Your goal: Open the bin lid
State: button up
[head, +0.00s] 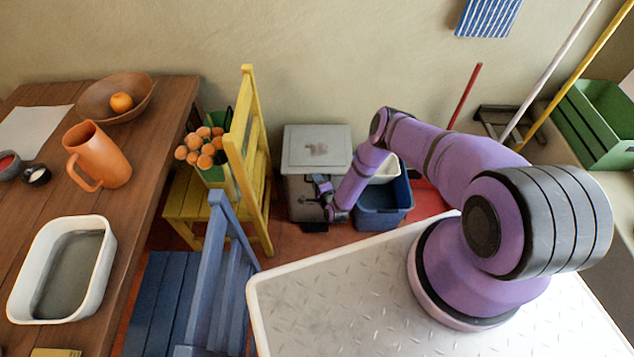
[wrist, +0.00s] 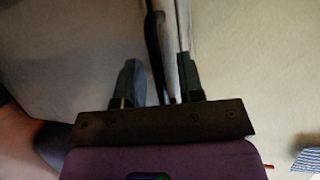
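The bin (head: 297,196) is a grey box on the floor against the wall, between the yellow chair and a blue tub. Its pale grey square lid (head: 316,148) lies flat on top and looks closed. My gripper (head: 322,188) is low at the bin's front, below the lid's front edge. In the wrist view my gripper (wrist: 157,78) has its two dark fingers apart. A dark strip and pale edges show between or just beyond them; I cannot tell if the fingers touch these. My arm hides part of the bin's right side.
The blue tub (head: 385,210) stands close on the bin's right. The yellow chair (head: 245,165) with a pot of orange flowers (head: 203,150) is on the left. A blue chair (head: 215,270) and wooden table (head: 160,110) are nearer left. A green crate (head: 590,125) is far right.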

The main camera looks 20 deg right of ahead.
jog(key=shift+w, duration=0.1)
jog(key=shift+c, duration=0.4)
grip_shut()
